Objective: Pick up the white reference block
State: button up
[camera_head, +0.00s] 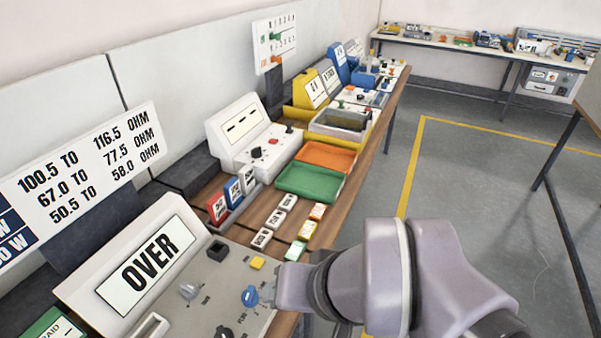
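A red block (217,208), a blue block (233,192) and a white block (248,178) stand in a row in a grey holder on the wooden bench. Three small white labelled blocks (276,218) lie in a line to the right of that row. I cannot read which white block is marked as the reference. My arm comes in from the lower right, and its end, with my gripper (276,290), is over the right edge of the front console. The fingers are too hidden to tell open from shut. It is apart from all the white blocks.
The front console (216,299) with an "OVER" display and knobs fills the lower left. Orange and green labelled blocks (306,230) lie near the bench's right edge. A green tray (309,183) and orange tray (325,156) lie beyond. A white meter (240,128) stands behind.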

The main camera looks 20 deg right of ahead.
aim_at(247, 179)
jog(key=i+l+u, duration=0.5)
jog(key=l+u, duration=0.25)
jog(key=i+l+u, duration=0.15)
jog(key=l+u, duration=0.2)
jog(key=l, duration=0.3)
jog(key=l+u, duration=0.4)
jog(key=l, duration=0.15)
jog(key=l+u, duration=0.35)
jog(key=l, duration=0.25)
jog(key=i, duration=0.05)
